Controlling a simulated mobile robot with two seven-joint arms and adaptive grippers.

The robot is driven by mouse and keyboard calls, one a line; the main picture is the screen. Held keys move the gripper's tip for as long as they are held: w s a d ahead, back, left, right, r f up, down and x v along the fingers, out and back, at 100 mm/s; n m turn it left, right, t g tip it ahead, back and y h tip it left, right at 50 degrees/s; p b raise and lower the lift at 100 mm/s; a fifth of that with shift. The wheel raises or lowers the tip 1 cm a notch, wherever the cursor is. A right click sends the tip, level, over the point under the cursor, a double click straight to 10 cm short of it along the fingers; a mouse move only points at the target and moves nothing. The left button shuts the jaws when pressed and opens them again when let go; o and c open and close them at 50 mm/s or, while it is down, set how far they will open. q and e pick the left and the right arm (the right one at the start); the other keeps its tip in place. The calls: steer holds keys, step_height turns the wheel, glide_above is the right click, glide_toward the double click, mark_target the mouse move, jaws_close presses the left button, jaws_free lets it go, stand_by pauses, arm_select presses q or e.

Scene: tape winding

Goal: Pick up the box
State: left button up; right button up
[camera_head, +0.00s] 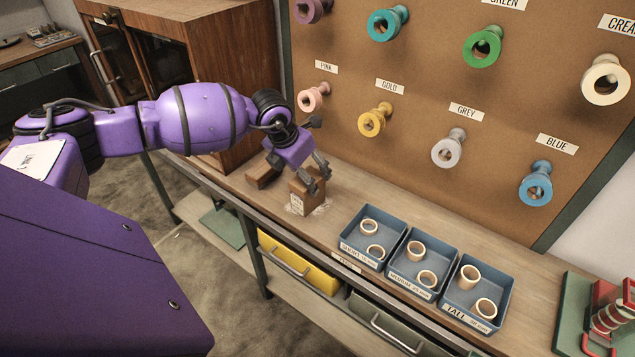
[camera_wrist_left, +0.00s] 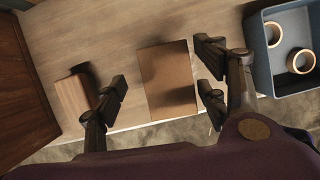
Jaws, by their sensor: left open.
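A small brown box (camera_head: 303,193) with a pale label on its front stands on the wooden workbench, below my left gripper (camera_head: 319,172). In the left wrist view the top of the box (camera_wrist_left: 168,80) shows between the two spread fingers of my left gripper (camera_wrist_left: 163,88), with gaps on both sides. The left gripper is open and empty. Its fingers are over and around the box's top in the head view, and I cannot tell how far down they reach. My right gripper is not in view.
A wooden block (camera_head: 262,175) lies left of the box. Three blue trays (camera_head: 343,240) with tape rings stand to the right. A pegboard (camera_head: 420,70) with colored spools rises behind. A wooden cabinet (camera_head: 222,50) stands at the left. A red-and-green device (camera_head: 605,318) sits far right.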

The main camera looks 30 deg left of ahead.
arm_select(q)
steer(key=shift+w+f, duration=0.15)
steer(key=shift+w, duration=0.25)
steer(key=shift+d+f, duration=0.1)
steer(key=shift+d, duration=0.05)
steer(key=shift+s+d+f, duration=0.1)
steer(key=shift+s+f, duration=0.05)
steer(key=shift+f, duration=0.4)
steer(key=shift+s+d+f, duration=0.1)
steer(key=shift+f, duration=0.45)
steer(key=x, duration=0.4)
steer(key=shift+s, duration=0.25)
steer(key=shift+f, duration=0.3)
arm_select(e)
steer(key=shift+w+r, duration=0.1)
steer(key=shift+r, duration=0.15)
arm_select(q)
steer(key=shift+c, duration=0.2)
steer(key=c, duration=1.3)
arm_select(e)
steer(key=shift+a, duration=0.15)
arm_select(q)
steer(key=shift+w+r, duration=0.1)
